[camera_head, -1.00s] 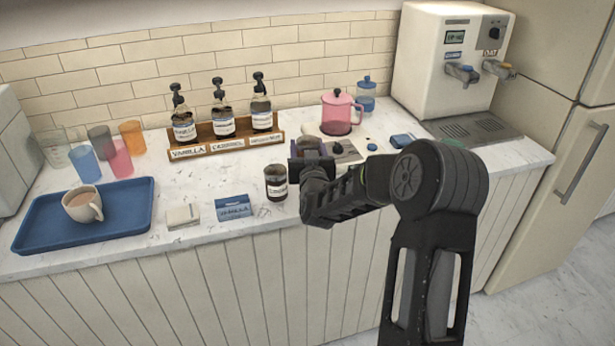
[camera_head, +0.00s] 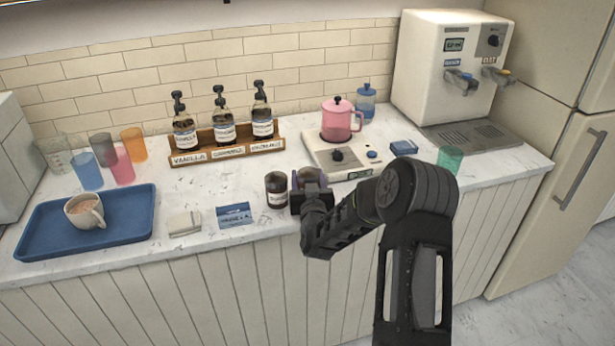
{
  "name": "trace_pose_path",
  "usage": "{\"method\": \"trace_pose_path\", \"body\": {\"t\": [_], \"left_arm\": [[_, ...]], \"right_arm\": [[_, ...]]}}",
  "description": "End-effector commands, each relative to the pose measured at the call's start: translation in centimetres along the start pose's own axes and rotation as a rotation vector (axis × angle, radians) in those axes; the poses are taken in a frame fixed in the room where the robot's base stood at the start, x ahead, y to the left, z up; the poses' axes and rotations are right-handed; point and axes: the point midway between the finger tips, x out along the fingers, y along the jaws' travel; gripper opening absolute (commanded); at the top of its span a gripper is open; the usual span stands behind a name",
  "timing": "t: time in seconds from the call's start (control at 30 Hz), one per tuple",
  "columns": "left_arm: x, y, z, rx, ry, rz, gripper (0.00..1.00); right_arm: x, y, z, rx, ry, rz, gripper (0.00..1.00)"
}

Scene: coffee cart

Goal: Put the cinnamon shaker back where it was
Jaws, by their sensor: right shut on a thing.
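My right gripper (camera_head: 310,190) is shut on a small brownish shaker (camera_head: 310,176), at or just above the counter's front part. The gripper hides most of this shaker, and I cannot read a label on it. From its place in my grip I take it for the cinnamon shaker. A dark jar with a pale label (camera_head: 276,190) stands upright on the counter close to the left of the gripper. Whether the held shaker's bottom touches the counter is hidden. My left gripper is not in view.
A blue card (camera_head: 234,214) and a pale block (camera_head: 184,223) lie left of the jar. A blue tray (camera_head: 45,240) holds a mug. A hot plate with a pink pot (camera_head: 340,120) stands behind the gripper. A green cup (camera_head: 449,159) stands to the right.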

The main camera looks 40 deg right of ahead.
Motion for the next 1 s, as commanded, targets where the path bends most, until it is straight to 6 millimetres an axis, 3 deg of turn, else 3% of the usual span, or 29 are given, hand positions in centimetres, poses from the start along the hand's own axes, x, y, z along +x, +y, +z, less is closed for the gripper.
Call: {"method": "trace_pose_path", "body": {"t": [0.27, 0.3, 0.4, 0.8, 1.0], "left_arm": [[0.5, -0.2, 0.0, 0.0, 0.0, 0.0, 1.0], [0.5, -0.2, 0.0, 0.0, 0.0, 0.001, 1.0], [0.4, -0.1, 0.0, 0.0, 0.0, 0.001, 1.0], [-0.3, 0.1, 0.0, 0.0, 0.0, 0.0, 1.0], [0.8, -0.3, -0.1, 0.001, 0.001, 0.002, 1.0]], "right_arm": [[0.0, 0.0, 0.3, 0.0, 0.002, 0.0, 0.08], [0.0, 0.0, 0.3, 0.0, 0.0, 0.0, 0.55], [0.0, 0.0, 0.2, 0.0, 0.0, 0.0, 0.63], [0.0, 0.0, -0.3, 0.0, 0.0, 0.0, 0.63], [-2.8, -0.1, 0.1, -0.001, 0.0, -0.002, 0.63]]}}
